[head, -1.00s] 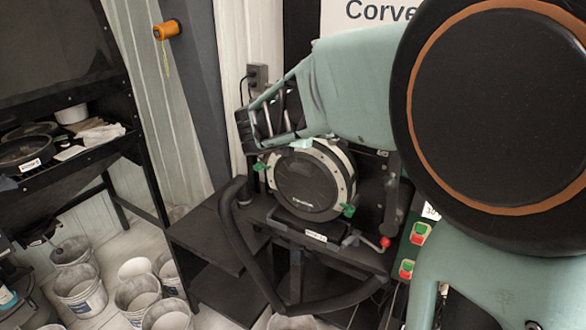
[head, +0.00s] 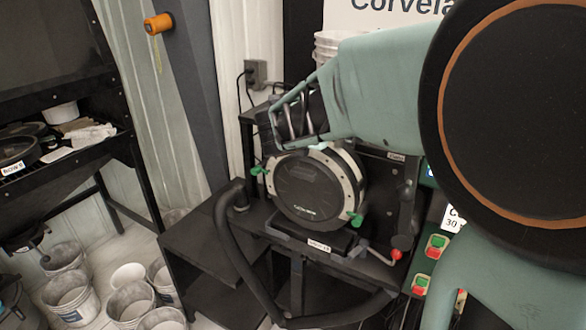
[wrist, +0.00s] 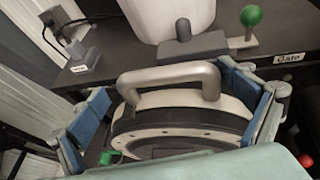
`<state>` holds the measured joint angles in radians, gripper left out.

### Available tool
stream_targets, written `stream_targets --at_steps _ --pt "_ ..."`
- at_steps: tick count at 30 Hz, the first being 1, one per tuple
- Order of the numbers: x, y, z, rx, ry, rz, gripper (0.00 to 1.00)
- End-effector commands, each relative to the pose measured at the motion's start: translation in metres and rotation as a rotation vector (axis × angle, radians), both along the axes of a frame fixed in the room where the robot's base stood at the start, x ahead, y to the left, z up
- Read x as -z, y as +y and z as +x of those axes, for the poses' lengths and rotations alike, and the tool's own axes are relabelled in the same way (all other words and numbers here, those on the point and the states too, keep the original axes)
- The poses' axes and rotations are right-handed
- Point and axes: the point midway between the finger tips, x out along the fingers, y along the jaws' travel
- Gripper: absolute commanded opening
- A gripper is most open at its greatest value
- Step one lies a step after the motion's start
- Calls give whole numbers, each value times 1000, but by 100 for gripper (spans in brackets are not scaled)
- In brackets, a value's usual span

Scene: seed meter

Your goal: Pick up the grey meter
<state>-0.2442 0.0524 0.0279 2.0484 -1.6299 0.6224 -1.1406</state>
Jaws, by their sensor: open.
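The grey meter (head: 308,194) is a round drum with a dark front face, a pale rim and green clamp knobs. It stands upright on a black stand. In the wrist view, the meter's pale top (wrist: 190,100) carries a thick grey arched handle (wrist: 168,78). My gripper (head: 294,122) is at the meter's top in the head view. In the wrist view my gripper (wrist: 170,95) is open, with blue-padded fingers on the left and right of the handle, apart from it. The lower front of the meter is hidden by my own pale-green part in the wrist view.
A black hose (head: 232,255) curves at the stand's left. A red-knobbed lever (head: 396,254) is at the lower right. Behind the meter are a white bucket (wrist: 168,15) and a green-knobbed lever (wrist: 250,16). Several white buckets (head: 70,293) stand on the floor at left.

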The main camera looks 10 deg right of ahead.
Motion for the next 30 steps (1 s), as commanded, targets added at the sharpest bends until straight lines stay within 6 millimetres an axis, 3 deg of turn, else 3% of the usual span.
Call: stream_targets --at_steps 2,20,21,30 --pt "0 0 0 0 0 0 91" --pt "1 4 0 -7 1 2 25" --pt "-9 3 2 -6 -15 1 25" --pt "-10 4 2 -6 -14 5 25"
